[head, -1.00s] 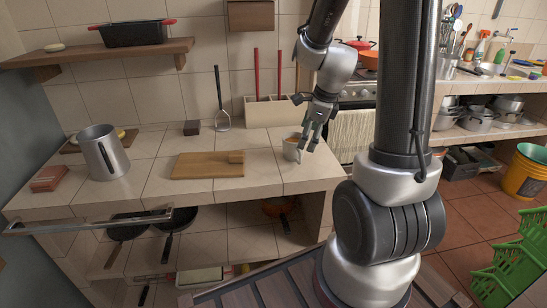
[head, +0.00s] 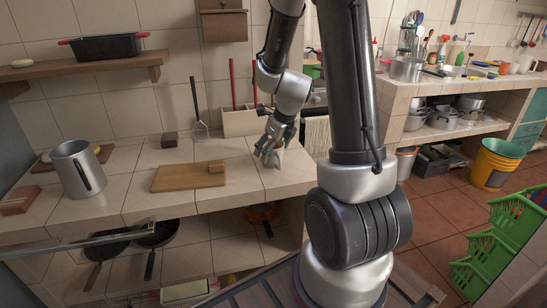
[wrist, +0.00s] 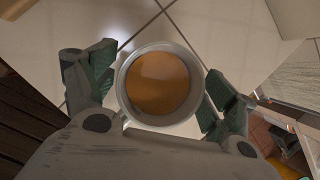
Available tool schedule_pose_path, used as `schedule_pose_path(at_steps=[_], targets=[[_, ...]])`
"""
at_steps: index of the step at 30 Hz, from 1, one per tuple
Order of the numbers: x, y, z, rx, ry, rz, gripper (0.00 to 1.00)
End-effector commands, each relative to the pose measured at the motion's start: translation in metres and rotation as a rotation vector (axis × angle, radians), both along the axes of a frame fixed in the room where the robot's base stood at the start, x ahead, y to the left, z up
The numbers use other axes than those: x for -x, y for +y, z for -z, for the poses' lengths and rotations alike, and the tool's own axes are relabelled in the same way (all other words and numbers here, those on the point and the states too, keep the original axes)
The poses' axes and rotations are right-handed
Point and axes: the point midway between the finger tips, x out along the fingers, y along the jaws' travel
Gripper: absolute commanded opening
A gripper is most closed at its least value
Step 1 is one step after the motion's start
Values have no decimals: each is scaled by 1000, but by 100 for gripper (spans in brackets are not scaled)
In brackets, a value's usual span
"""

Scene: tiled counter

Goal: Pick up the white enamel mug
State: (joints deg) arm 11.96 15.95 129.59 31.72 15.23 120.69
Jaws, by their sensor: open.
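The white enamel mug stands upright on the tiled counter near its right end. In the wrist view the mug (wrist: 127,84) is seen from above, with a pale round rim and an orange-brown inside. My gripper (wrist: 158,88) is open, with one dark green-grey finger on each side of the mug. The right finger looks very close to the rim; I cannot tell whether it touches. In the head view my gripper (head: 269,152) points down at the mug (head: 279,159), which is mostly hidden behind the fingers.
A wooden cutting board (head: 182,178) lies left of my gripper. A metal pot (head: 75,170) stands farther left. A beige holder (head: 242,122) with red-handled tools stands behind, against the wall. The counter's right edge is close by.

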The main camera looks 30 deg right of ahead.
Motion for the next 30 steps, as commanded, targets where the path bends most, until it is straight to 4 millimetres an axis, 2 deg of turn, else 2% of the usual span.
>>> schedule_pose_path(at_steps=[1, 4, 12, 14, 21, 22, 30], targets=[[-2, 1, 9, -1, 4, -1, 85], [-7, 1, 19, 0, 2, 0, 85], [-9, 2, 23, 0, 0, -1, 85], [-9, 2, 23, 0, 0, -1, 78], [-9, 2, 23, 1, 1, -1, 34], [-9, 2, 23, 1, 1, -1, 31], [-9, 1, 22, 1, 0, -2, 31]])
